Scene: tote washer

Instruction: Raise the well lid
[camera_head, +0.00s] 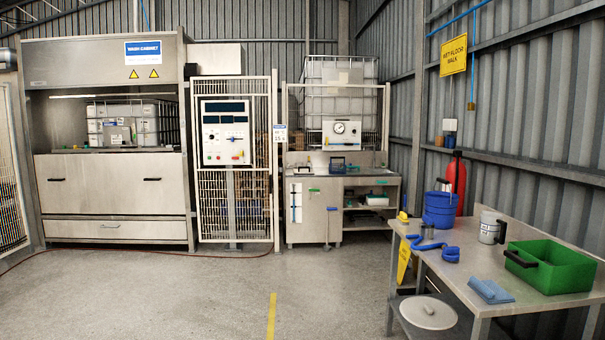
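Neither of my grippers is in view. No part is clearly marked as the well lid. The steel bench (311,212) at the back centre has a dark-handled item (338,165) on its top, too small to tell whether it is a lid.
The wash cabinet (115,195) stands at the back left, with a caged tote (125,124) inside. A fenced control panel (226,132) stands beside it. The right table (440,237) holds a blue bucket (440,210) and green crate (552,265). The middle floor (200,295) is clear.

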